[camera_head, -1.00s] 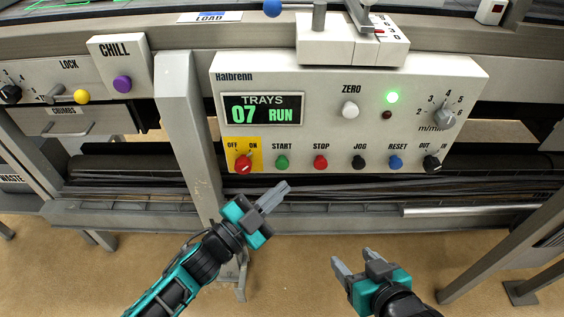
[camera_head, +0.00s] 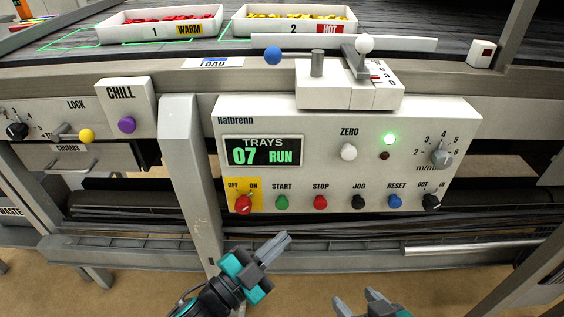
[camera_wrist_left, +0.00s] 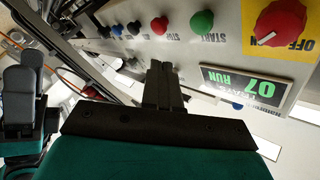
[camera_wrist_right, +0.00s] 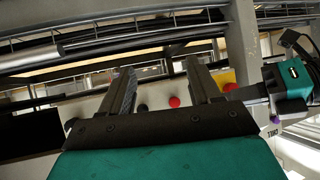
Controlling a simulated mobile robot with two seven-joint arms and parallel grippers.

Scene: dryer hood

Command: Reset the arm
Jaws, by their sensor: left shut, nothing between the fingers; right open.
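My left gripper (camera_head: 276,247) is shut and empty, below the front of the Halbrenn control panel (camera_head: 349,112), under the red OFF/ON knob (camera_head: 243,203) and green START button (camera_head: 282,202). In the left wrist view its closed fingers (camera_wrist_left: 162,84) show with the panel behind. My right gripper (camera_head: 357,301) is open and empty at the bottom edge, apart from the panel. Its spread fingers (camera_wrist_right: 164,86) show in the right wrist view. The display (camera_head: 261,151) reads TRAYS 07 RUN, and the green lamp (camera_head: 390,139) is lit.
A white tray of red pieces (camera_head: 111,33) and a tray of yellow pieces (camera_head: 239,27) stand on the dark belt. Levers rise from the block (camera_head: 323,89) atop the panel. A metal upright (camera_head: 187,167) stands left of the panel. Open floor shows below the rail.

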